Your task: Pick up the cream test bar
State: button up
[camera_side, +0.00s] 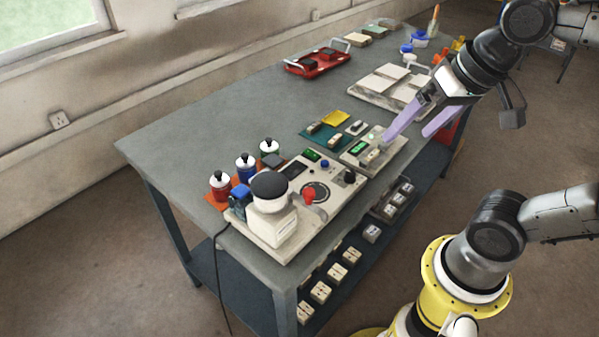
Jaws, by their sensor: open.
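My gripper (408,136) is open and empty, with its two lavender fingers spread above the table's right edge. A small cream bar (314,127) lies on the teal mat (324,139), left of my gripper. Another small pale piece (372,153) sits on the flat instrument with a green display (360,146), just left of and below the fingertips. I cannot tell for sure which is the cream test bar. The fingers appear apart from both pieces.
A larger testing machine (337,188) with a black-topped cylinder and red knob stands at the front. Three bottles (245,166) stand beside it. A pale tray of tiles (390,82) and a red tray (318,60) lie behind. The table's left side (200,125) is clear.

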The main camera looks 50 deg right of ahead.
jog(key=f+n, duration=0.1)
jog(key=s+f+n, duration=0.1)
jog(key=n, duration=0.1)
jog(key=s+f+n, duration=0.1)
jog(key=shift+a+f+n, duration=0.2)
jog(key=shift+f+n, duration=0.05)
jog(key=shift+n, duration=0.05)
jog(key=shift+w+r+n, duration=0.1)
jog(key=shift+n, duration=0.2)
jog(key=shift+c, duration=1.8)
jog(key=c, duration=0.7)
